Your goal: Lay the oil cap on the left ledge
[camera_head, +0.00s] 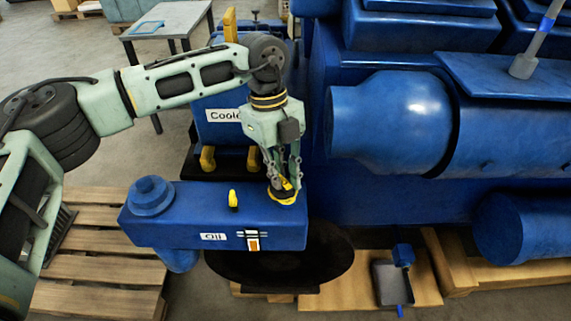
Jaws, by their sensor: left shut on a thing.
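My left gripper (282,185) points down and is shut on the yellow oil cap (287,199), at the right end of the top of the blue box labelled "Oil" (180,232). The fingers hide part of the cap, and I cannot tell whether it still touches the box top. A small yellow handle (233,200) stands on the middle of the same top, left of my gripper. I cannot tell which surface is the left ledge. My right gripper is not in view.
A round blue cover (151,194) rises at the box's left end. The large blue engine (390,120) fills the right side. A blue unit labelled "Coole…" (222,135) stands behind the box. Wooden pallets (95,300) lie at lower left. A grey table (170,22) stands at the back.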

